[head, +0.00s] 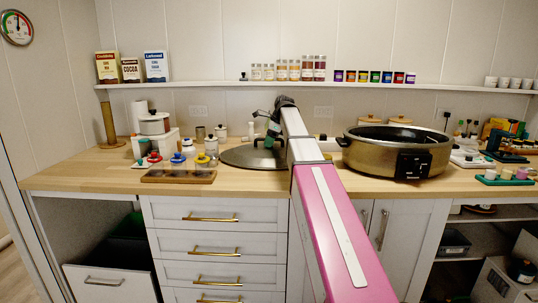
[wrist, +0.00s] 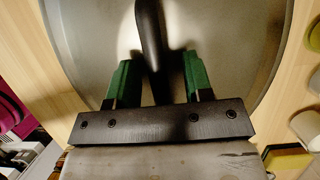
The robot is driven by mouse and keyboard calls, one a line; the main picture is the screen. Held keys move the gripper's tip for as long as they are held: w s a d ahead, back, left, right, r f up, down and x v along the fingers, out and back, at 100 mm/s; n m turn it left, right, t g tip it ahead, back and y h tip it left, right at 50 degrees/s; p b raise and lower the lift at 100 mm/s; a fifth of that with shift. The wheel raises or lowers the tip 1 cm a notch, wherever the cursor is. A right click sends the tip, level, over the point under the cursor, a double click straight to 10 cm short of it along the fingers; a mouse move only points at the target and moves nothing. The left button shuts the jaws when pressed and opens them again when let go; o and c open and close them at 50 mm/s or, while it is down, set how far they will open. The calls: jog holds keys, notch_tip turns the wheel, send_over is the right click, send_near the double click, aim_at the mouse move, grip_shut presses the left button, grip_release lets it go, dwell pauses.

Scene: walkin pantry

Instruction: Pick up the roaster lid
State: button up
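The roaster lid is a wide grey disc with a dark handle. It lies on the wooden counter left of the roaster in the head view (head: 238,157) and fills much of the wrist view (wrist: 90,40). My gripper (wrist: 160,82) is over the lid, its two green fingers on either side of the dark handle (wrist: 149,25). The fingers are apart, with a visible gap on the right of the handle; whether the left one touches it I cannot tell. In the head view my gripper (head: 271,134) is partly hidden by my arm. The bronze roaster (head: 360,153) stands open to the right.
A wooden tray (head: 180,178) with colored-lid jars stands left of the lid. A white canister set (head: 154,125) is behind it. A shelf (head: 215,84) with boxes and bottles runs along the wall above. Bare counter (head: 85,178) shows at the left.

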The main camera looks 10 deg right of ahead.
grip_shut()
dwell(1.3)
